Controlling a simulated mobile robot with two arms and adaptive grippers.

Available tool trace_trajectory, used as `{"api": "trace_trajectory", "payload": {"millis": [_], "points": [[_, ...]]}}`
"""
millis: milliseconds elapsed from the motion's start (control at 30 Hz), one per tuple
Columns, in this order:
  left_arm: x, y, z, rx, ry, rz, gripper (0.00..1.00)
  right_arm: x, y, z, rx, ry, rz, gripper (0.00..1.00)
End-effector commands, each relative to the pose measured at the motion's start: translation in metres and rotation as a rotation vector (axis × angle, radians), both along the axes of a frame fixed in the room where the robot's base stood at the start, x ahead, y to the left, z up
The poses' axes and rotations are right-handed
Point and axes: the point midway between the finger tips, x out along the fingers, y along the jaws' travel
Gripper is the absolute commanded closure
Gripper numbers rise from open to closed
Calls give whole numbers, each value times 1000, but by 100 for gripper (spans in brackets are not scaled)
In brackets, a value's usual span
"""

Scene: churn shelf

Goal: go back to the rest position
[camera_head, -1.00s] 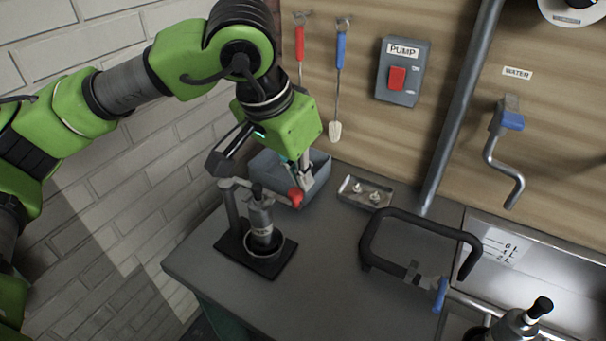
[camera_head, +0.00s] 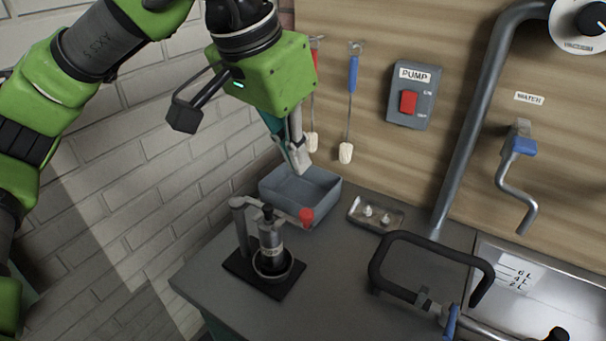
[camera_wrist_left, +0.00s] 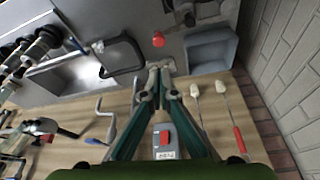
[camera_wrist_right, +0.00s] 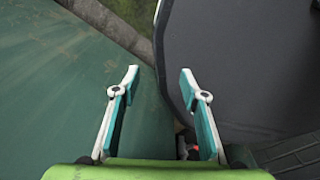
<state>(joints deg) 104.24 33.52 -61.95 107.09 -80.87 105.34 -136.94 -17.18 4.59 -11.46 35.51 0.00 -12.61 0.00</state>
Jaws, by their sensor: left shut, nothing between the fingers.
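My left gripper (camera_head: 300,160) is shut and empty. In the head view it is above the grey bin (camera_head: 333,202) at the back of the bench, apart from it. In the left wrist view its fingertips (camera_wrist_left: 159,70) meet, with nothing between them. My right gripper (camera_wrist_right: 160,85) shows only in the right wrist view. Its two fingers are wide apart and nothing is between them. Green and dark grey surfaces lie beyond it.
A lever press with a red knob (camera_head: 306,215) stands on the bench below my left gripper. A small metal tray (camera_head: 357,221), a black handle frame (camera_head: 376,262) and a sink (camera_head: 497,285) are to its right. Brushes (camera_head: 346,152) and a pump switch (camera_head: 410,97) are on the wooden wall.

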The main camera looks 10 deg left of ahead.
Motion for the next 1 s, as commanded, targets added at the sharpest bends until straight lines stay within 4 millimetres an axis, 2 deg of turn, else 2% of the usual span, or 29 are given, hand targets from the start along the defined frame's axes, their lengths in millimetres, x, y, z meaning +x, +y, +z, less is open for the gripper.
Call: {"api": "trace_trajectory", "payload": {"millis": [133, 500, 567, 800, 1000], "points": [[-3, 2, 10, -2, -1, 0, 100, 0, 0, 0, 0, 0, 0, 60], [-3, 2, 13, -2, -1, 0, 100, 0, 0, 3, 0, 0, 0, 60], [-3, 2, 20, -2, -2, 0, 100, 0, 0, 9, 0, 0, 0, 60], [-3, 2, 63, -2, -1, 0, 100, 0, 0, 52, 0, 0, 0, 60], [-2, 2, 85, -2, -1, 1, 100, 0, 0, 74, 0, 0, 0, 60]]}}
